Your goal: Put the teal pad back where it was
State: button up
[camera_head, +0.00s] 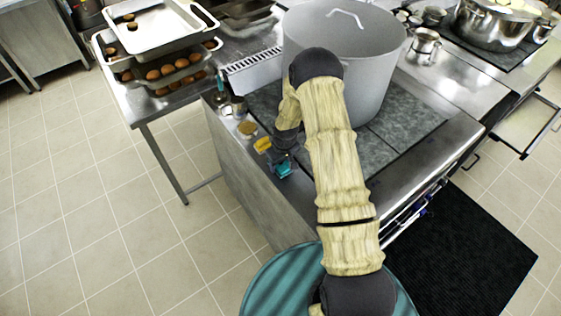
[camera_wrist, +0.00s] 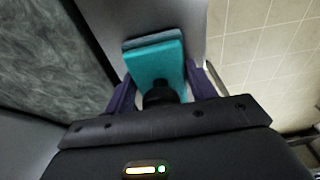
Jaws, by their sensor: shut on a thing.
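The teal pad (camera_wrist: 153,66) is a flat teal block with a greyer layer along its far edge. In the wrist view it sits between the two purple fingers of my gripper (camera_wrist: 159,74), which is shut on it. In the head view the teal pad (camera_head: 284,169) shows small at the end of my arm, low over the steel strip at the left edge of the stove counter. My gripper (camera_head: 280,157) is partly hidden by the arm there. I cannot tell whether the pad touches the steel.
A yellow item (camera_head: 262,145), a brown round item (camera_head: 246,128) and a metal cup (camera_head: 239,107) stand farther along the same strip. A large stockpot (camera_head: 372,60) stands on the dark stove top (camera_head: 408,112). The strip's outer edge drops to the tiled floor (camera_head: 85,215).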

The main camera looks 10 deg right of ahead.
jog(key=shift+f, duration=0.15)
jog(key=shift+f, duration=0.2)
jog(key=o, duration=1.2)
jog(key=shift+r, duration=0.1)
jog(key=r+b, duration=0.1)
jog(key=r, duration=0.2)
jog(key=r+b, duration=0.1)
jog(key=r, duration=0.3)
jog(key=s+r+b, duration=0.1)
jog(key=r+b, duration=0.1)
jog(key=r, duration=0.1)
jog(key=shift+s+d+r, duration=0.1)
jog(key=shift+d+r, duration=0.15)
jog(key=shift+r, duration=0.1)
jog(key=shift+s+r, duration=0.1)
jog(key=shift+r, duration=0.6)
